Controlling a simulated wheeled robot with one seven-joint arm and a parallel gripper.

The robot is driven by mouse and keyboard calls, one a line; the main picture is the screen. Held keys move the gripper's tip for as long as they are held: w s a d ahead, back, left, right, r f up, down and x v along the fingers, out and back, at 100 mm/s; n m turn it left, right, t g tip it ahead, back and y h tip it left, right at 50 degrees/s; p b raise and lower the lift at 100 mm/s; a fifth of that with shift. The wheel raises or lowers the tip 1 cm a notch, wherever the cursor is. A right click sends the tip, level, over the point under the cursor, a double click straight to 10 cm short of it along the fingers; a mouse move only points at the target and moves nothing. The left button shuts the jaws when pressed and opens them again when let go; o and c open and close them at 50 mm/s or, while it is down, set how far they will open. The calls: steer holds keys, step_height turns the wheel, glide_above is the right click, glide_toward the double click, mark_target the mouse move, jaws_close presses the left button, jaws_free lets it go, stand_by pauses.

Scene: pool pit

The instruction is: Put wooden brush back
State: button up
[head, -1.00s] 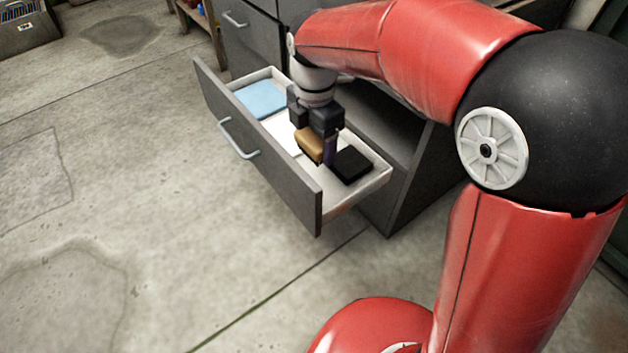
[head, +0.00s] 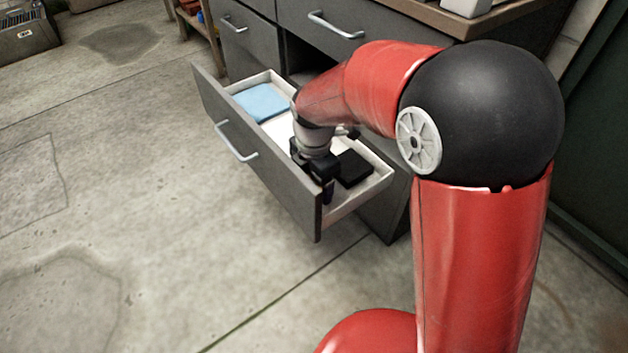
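My gripper (head: 325,188) points down into the front right part of the open drawer (head: 283,178), close behind its grey front panel. One dark finger shows; whether the fingers are open or shut is not clear. The wooden brush is not visible now; the gripper and wrist may hide it. A black box-like item (head: 355,168) lies in the drawer just right of my gripper.
A blue folded item (head: 261,102) lies at the drawer's left end, with a white item (head: 277,128) beside it. The grey cabinet (head: 340,18) with its worktop stands behind. The concrete floor (head: 130,190) in front is clear.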

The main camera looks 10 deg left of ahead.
steer(key=shift+f, duration=0.1)
steer(key=o, duration=0.9)
steer(key=shift+o, duration=0.2)
step_height(320, 180, up, 12)
steer(key=p, duration=0.2)
steer(key=shift+r+p, duration=0.2)
steer(key=shift+p, duration=0.1)
